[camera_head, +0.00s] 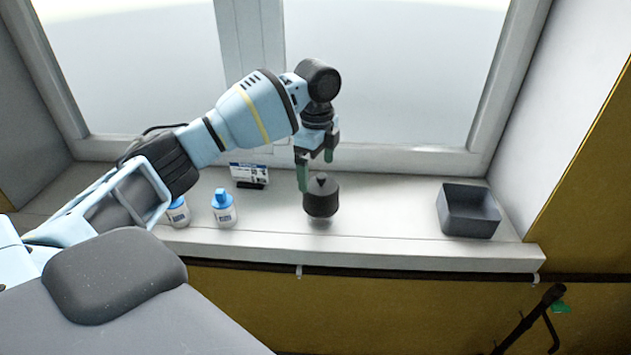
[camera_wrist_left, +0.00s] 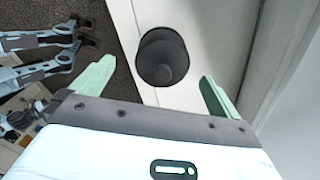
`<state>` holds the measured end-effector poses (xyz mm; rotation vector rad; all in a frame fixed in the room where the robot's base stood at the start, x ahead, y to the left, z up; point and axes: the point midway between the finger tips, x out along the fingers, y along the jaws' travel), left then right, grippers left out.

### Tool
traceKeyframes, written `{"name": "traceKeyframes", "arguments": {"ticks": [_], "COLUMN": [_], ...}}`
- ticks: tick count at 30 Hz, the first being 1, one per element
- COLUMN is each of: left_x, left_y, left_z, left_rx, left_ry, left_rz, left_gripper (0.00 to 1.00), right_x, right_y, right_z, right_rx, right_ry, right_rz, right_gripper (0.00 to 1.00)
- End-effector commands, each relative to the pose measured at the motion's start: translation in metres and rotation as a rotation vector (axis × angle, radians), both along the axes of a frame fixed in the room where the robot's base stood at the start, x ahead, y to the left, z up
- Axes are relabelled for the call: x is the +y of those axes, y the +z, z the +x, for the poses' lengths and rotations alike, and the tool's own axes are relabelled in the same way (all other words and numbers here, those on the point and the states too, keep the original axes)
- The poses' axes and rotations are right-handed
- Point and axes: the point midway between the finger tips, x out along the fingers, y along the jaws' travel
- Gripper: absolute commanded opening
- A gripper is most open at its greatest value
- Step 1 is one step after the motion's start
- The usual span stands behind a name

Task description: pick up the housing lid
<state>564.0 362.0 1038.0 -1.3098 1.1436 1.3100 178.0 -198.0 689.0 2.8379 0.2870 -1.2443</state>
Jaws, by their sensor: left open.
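The housing lid (camera_head: 321,200) looks like a dark, round, drum-shaped piece with a small knob on top. It is at the front part of the window sill, right of the middle of the sill's bottles. It also shows in the left wrist view (camera_wrist_left: 163,57), between the fingers in the picture. My left gripper (camera_head: 315,172) is open just above and around the lid's top, with green fingers pointing down. One finger overlaps the lid's left edge in the head view; I cannot tell if it touches. In the left wrist view the gripper (camera_wrist_left: 160,72) has nothing between its fingers' inner faces.
Two white bottles with blue caps, one (camera_head: 223,208) and another (camera_head: 178,212), stand left on the sill (camera_head: 385,240). A small card (camera_head: 249,172) stands behind them. A dark open box (camera_head: 468,212) is at the right. The sill between lid and box is clear. Window glass is behind.

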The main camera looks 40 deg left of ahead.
Motion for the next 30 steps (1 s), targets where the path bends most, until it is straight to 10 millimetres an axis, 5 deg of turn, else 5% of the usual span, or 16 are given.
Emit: {"name": "traceKeyframes", "arguments": {"ticks": [23, 30], "left_x": [-0.002, -0.008], "left_y": [-0.030, -0.061], "left_z": [0.001, 0.005], "left_rx": [0.000, 0.002], "left_ry": [0.000, 0.000], "left_rz": [0.000, 0.001], "left_gripper": [1.00, 1.00], "right_x": [-0.003, -0.001], "right_y": [-0.002, -0.001], "right_z": [-0.002, -0.001], "right_rx": [0.004, 0.004], "right_ry": [0.007, 0.001], "right_rz": [-0.008, -0.003], "right_gripper": [0.36, 0.36]}}
